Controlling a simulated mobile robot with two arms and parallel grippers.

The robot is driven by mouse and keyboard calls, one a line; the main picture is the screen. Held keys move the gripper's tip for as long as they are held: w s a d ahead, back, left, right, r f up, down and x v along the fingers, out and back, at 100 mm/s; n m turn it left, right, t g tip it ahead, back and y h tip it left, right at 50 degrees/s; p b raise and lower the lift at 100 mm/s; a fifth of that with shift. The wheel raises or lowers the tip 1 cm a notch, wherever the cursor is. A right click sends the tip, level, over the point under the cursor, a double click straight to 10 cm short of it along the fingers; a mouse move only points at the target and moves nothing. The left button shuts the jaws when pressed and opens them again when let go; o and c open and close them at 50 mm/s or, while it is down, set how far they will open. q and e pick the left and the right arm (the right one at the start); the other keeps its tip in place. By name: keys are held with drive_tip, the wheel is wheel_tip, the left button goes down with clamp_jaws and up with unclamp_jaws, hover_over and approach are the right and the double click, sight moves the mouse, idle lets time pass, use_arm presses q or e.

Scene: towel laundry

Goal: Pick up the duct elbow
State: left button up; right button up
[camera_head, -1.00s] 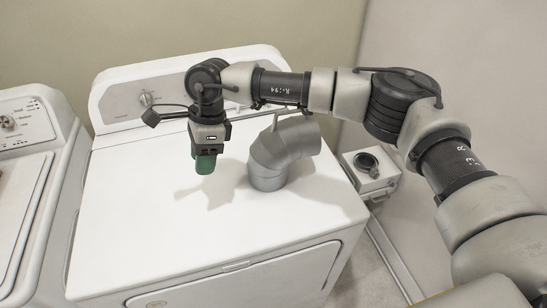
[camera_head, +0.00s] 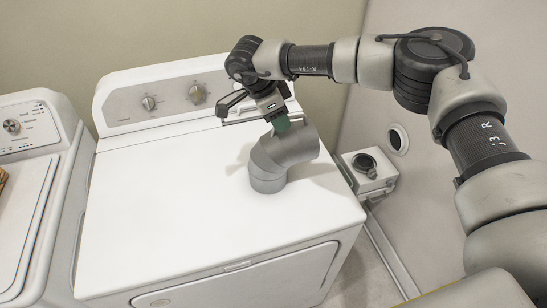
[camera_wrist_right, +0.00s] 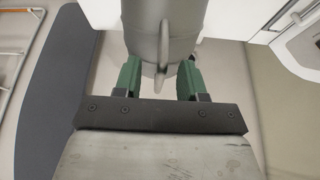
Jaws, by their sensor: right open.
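The grey metal duct elbow (camera_head: 280,160) stands on the right part of the white dryer's top, its upper opening bent toward the right. My right gripper (camera_head: 283,124) is at the elbow's upper back side in the head view, its green fingers partly hidden there. In the right wrist view the elbow (camera_wrist_right: 165,30) lies between the two green fingertips of the open gripper (camera_wrist_right: 160,82), with a thin fin of it pointing toward the palm. I cannot tell whether the fingers touch it. My left gripper is not in view.
The dryer (camera_head: 180,215) has a raised control panel with knobs at its back. A washer (camera_head: 20,200) stands to the left. A small white box with a round fitting (camera_head: 367,167) is beside the dryer at right, near a wall vent hole (camera_head: 397,139). The dryer top's left half is clear.

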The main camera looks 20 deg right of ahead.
sight(279, 150)
drive_tip(key=shift+p+x, duration=0.35)
drive_tip(key=shift+x, duration=1.25)
drive_tip(key=shift+w, duration=0.1)
drive_tip(key=shift+a, duration=0.1)
drive_tip(key=shift+c, duration=0.5)
clamp_jaws()
